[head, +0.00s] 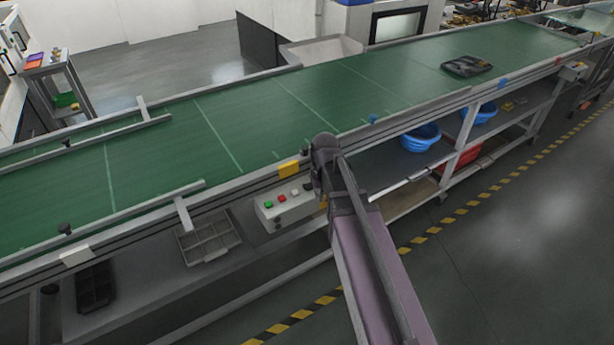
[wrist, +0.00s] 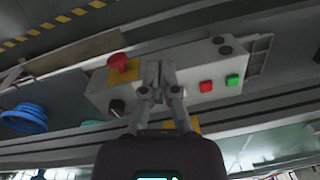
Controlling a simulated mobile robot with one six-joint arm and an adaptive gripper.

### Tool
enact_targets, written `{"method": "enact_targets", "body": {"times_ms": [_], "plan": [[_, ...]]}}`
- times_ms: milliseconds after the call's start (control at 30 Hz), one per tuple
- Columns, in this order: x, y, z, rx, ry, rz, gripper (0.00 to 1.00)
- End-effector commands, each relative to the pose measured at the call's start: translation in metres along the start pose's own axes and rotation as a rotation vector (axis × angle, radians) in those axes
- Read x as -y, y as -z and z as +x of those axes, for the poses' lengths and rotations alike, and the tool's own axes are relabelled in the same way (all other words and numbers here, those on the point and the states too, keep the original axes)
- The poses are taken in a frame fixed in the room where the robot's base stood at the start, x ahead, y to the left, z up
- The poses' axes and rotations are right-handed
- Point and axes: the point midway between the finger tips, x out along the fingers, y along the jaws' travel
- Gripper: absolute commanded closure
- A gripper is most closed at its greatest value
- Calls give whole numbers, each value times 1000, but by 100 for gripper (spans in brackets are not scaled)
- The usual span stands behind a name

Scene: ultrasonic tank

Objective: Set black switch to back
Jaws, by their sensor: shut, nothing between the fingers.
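A light grey control box (head: 267,217) is mounted on the near side of the conveyor; it also shows in the wrist view (wrist: 187,66). In the wrist view, a black switch knob (wrist: 117,107) is on the box's left end, below a red mushroom button (wrist: 123,63) on a yellow plate. Black round parts (wrist: 226,50) sit at the other end, near a green button (wrist: 232,80) and a red button (wrist: 205,86). My gripper (wrist: 153,84) is shut and empty in front of the box, right of the knob. It hides the box's middle. The knob's setting is too small to read.
The green conveyor belt (head: 240,125) runs behind the box, with a metal rail along its near edge. A grey divided tray (head: 208,240) lies on the shelf below. Blue bowls (head: 421,138) stand on the shelf at right. The floor in front is clear.

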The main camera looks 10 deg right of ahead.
Motion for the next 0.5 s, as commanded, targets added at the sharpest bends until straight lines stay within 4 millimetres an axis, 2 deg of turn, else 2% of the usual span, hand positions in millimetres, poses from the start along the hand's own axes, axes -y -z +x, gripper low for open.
{"method": "enact_targets", "body": {"times_ms": [33,500], "plan": [[-3,18,-12,2,6,-15,100],[-18,118,-62,8,64,-169,100]]}}
